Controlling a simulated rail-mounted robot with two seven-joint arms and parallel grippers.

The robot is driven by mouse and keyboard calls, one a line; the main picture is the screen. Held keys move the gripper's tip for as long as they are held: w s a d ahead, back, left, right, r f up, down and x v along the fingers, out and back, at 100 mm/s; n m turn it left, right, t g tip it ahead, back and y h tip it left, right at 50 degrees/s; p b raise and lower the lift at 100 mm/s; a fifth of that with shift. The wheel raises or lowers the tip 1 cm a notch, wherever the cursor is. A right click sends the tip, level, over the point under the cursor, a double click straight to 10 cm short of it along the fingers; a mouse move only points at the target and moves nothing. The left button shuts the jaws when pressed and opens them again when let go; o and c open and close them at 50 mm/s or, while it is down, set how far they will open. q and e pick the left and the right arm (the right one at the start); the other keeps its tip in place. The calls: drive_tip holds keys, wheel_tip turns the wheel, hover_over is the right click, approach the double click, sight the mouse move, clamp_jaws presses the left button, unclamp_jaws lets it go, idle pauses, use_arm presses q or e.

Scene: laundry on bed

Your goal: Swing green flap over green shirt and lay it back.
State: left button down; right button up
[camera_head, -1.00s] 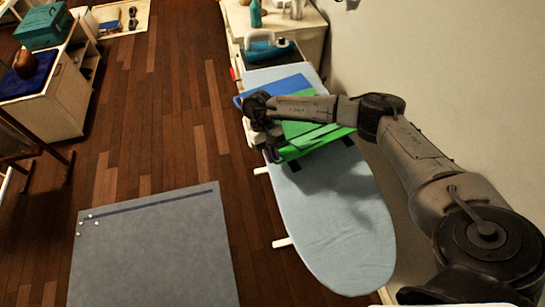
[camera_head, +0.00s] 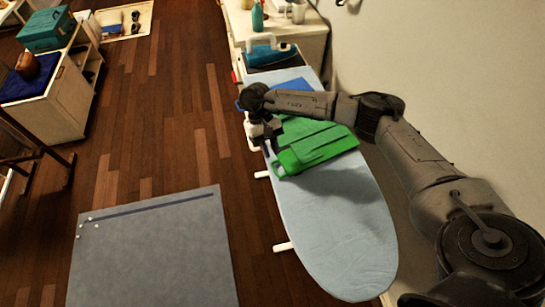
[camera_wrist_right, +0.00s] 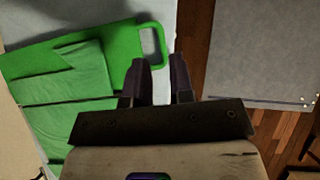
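A green shirt (camera_head: 318,142) lies folded on the ironing board, and it also shows at the left of the right wrist view (camera_wrist_right: 70,85). The bright green flap (camera_head: 286,163) lies under or against the shirt, its looped handle at the board's left edge. In the right wrist view the flap (camera_wrist_right: 122,40) shows this handle just beyond my left-hand finger. My right gripper (camera_head: 266,138) hangs beside the handle at the board's left edge. Its two fingers (camera_wrist_right: 161,78) are apart with nothing between them. My left gripper is not in view.
The light blue ironing board (camera_head: 335,230) is bare toward its near end. A blue panel (camera_head: 292,86) lies beyond the green. An iron (camera_head: 268,52) stands at the far end. A wall rises on the right, and a grey mat (camera_head: 150,250) lies on the floor.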

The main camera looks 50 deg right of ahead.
drive_tip(key=v, duration=1)
drive_tip(key=shift+w+r, duration=0.15)
drive_tip(key=shift+r, duration=0.15)
